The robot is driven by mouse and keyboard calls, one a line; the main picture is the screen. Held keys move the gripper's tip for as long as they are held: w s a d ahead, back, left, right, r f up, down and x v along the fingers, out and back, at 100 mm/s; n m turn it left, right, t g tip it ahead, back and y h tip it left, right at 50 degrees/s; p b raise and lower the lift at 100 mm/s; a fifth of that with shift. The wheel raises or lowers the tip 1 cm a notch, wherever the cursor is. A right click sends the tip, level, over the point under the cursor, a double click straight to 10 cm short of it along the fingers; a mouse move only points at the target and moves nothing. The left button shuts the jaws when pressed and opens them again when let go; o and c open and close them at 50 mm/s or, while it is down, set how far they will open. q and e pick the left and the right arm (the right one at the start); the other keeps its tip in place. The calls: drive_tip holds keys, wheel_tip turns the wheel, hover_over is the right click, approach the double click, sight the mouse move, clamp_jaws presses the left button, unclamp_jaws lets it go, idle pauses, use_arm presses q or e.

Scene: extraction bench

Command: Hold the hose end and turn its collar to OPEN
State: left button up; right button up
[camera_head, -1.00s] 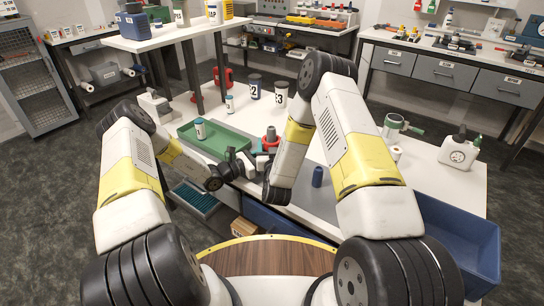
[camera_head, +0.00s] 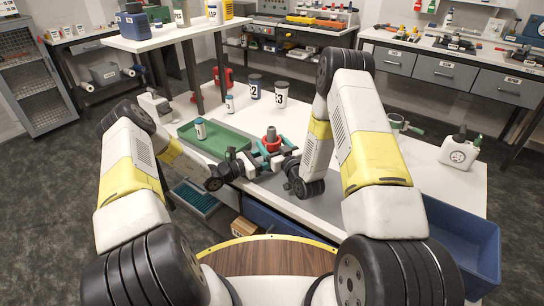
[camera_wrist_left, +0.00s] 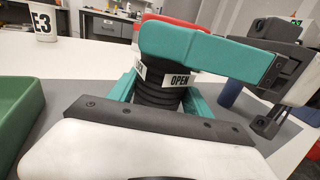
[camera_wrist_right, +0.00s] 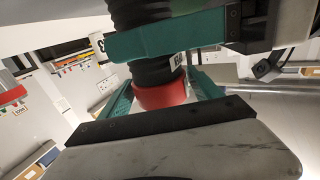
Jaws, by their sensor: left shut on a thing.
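The hose end (camera_head: 271,138) stands upright near the middle of the bench, with a red collar (camera_wrist_right: 162,95) above a black ribbed body (camera_wrist_left: 160,92). The left wrist view shows a white OPEN label (camera_wrist_left: 179,80) on it and a second label, mostly hidden. My left gripper (camera_head: 250,162) is shut on the black ribbed body. My right gripper (camera_head: 281,156) comes from the right at collar height. Its teal fingers lie on either side of the red collar and look open around it, though contact is hard to judge. The right wrist view is upside down.
A green tray (camera_head: 215,138) with a small white bottle (camera_head: 200,128) lies left of the hose end. Canisters E2 (camera_head: 255,87) and E3 (camera_head: 281,94) stand behind. A white jug (camera_head: 459,151) stands at the right. A blue cylinder (camera_wrist_left: 230,91) is close by.

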drive_tip(key=shift+o, duration=0.2)
drive_tip(key=v, duration=0.9)
idle(0.3)
use_arm(q)
drive_tip(key=o, duration=1.7)
drive_tip(key=shift+o, duration=0.2)
